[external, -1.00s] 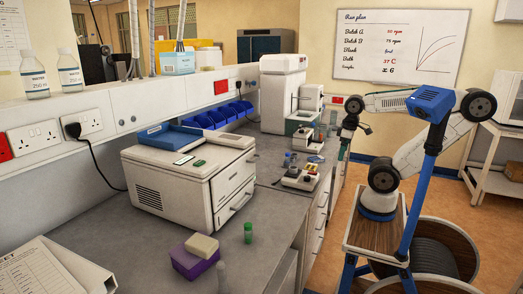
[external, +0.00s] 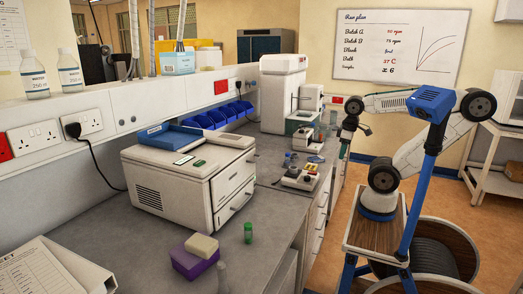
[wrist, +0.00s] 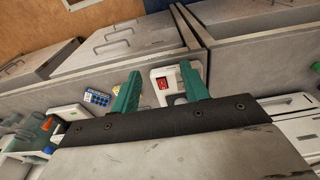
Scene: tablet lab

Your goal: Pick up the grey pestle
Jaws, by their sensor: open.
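Small items (external: 298,164) stand on the far bench by my arm, too small to tell apart. My gripper (wrist: 160,84) shows in the wrist view with its two green fingers apart and nothing held between them. Behind the fingers in the wrist view is a white device with a red switch (wrist: 163,84).
A large white instrument (external: 190,178) stands on the near bench, with a purple box (external: 193,263) and a green-capped vial (external: 248,233) before it. A small device with a red part (external: 300,180) is farther along. A blue-dotted rack (wrist: 97,97) shows in the wrist view.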

